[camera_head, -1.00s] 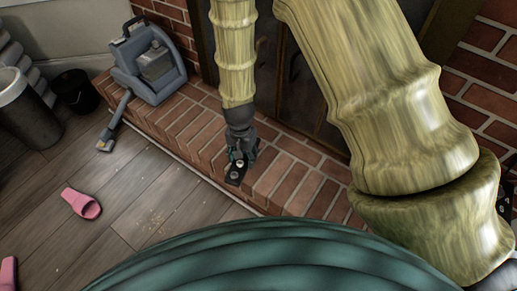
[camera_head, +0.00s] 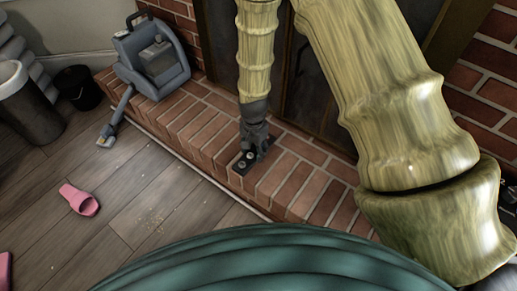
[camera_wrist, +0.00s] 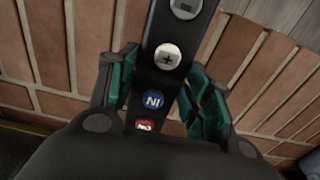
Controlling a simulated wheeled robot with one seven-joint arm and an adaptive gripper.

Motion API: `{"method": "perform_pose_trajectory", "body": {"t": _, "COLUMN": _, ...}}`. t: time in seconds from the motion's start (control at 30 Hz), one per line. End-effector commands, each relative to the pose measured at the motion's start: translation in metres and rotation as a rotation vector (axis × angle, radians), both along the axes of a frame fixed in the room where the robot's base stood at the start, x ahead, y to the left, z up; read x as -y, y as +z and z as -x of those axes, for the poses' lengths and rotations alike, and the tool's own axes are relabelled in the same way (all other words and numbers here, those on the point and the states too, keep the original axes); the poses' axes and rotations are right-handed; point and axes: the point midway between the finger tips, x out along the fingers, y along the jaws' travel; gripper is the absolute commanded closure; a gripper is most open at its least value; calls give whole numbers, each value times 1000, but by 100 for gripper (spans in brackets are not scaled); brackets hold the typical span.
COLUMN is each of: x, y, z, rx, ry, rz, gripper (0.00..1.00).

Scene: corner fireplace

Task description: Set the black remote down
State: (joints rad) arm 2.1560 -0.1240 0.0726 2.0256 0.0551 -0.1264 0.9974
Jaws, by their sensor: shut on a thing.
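The black remote (camera_wrist: 163,75) is between the two fingers of my gripper (camera_wrist: 158,85) in the wrist view. It has round light buttons marked plus and minus, a blue button and a red one. In the head view the remote (camera_head: 244,162) shows under my gripper (camera_head: 254,152), at the brick hearth (camera_head: 205,140). My gripper is shut on it, with green finger pads at its sides. I cannot tell whether the remote touches the bricks.
A blue-grey vacuum-like machine (camera_head: 150,58) stands on the hearth at the left, its nozzle reaching the floor. A black bucket (camera_head: 77,88), a bin (camera_head: 25,105) and a pink slipper (camera_head: 79,199) are on the wooden floor. Bare bricks lie beside my gripper.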

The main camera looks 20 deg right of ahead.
Motion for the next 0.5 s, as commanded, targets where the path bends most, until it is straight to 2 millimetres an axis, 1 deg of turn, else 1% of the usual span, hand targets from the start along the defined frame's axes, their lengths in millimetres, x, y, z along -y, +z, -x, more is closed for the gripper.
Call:
{"method": "perform_pose_trajectory", "body": {"t": 0.03, "x": 6, "y": -4, "z": -10, "rx": 3, "ry": -3, "rz": -1, "gripper": 78}}
{"method": "perform_pose_trajectory", "body": {"t": 0.2, "x": 19, "y": -5, "z": -30, "rx": 2, "ry": -1, "rz": -1, "gripper": 78}}
{"method": "perform_pose_trajectory", "body": {"t": 0.37, "x": 25, "y": -5, "z": -36, "rx": 0, "ry": 1, "rz": 0, "gripper": 78}}
{"method": "perform_pose_trajectory", "body": {"t": 0.5, "x": 25, "y": -15, "z": -36, "rx": 0, "ry": 0, "rz": 0, "gripper": 78}}
